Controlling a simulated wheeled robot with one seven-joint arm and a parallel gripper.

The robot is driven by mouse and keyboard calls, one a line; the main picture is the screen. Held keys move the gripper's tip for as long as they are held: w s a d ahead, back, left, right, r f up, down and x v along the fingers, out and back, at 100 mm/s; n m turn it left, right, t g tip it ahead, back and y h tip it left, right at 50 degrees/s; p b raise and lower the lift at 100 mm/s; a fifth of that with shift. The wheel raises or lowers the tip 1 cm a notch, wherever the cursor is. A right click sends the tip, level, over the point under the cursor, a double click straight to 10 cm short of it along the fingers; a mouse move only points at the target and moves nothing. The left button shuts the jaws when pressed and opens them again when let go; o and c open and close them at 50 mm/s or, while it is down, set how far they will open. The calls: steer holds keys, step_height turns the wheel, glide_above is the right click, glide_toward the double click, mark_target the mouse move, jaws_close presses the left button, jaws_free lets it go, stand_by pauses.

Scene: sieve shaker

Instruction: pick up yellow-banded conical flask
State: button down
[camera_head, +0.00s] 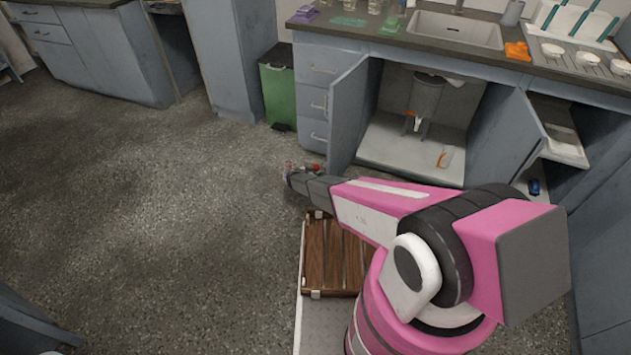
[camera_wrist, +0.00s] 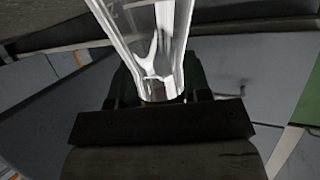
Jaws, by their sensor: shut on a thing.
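My gripper (camera_wrist: 160,98) is shut on a clear glass vessel (camera_wrist: 150,45) in the wrist view. The glass is narrow at the jaws and widens away from them, which fits a conical flask held by its neck. Its far end runs out of the top of the picture, and I see no yellow band on it. In the head view my gripper (camera_head: 291,177) is small and partly hidden by my arm, out over the floor in front of the cabinets. The glass is too small there to make out clearly.
An open cabinet door (camera_head: 347,112) stands left of the under-sink space, with a grey container (camera_head: 425,95) inside. A green bin (camera_head: 279,92) stands left of the drawers. The counter holds a sink (camera_head: 455,30) and an orange thing (camera_head: 517,51). The floor (camera_head: 150,230) at left is clear.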

mark_target(316, 166)
steer(key=shift+r, duration=0.2)
steer(key=shift+r, duration=1.95)
steer(key=s+a+r, duration=0.3)
steer(key=a+r, duration=0.8)
steer(key=shift+s+r, duration=0.25)
steer(key=shift+r, duration=0.15)
steer(key=shift+a, duration=0.1)
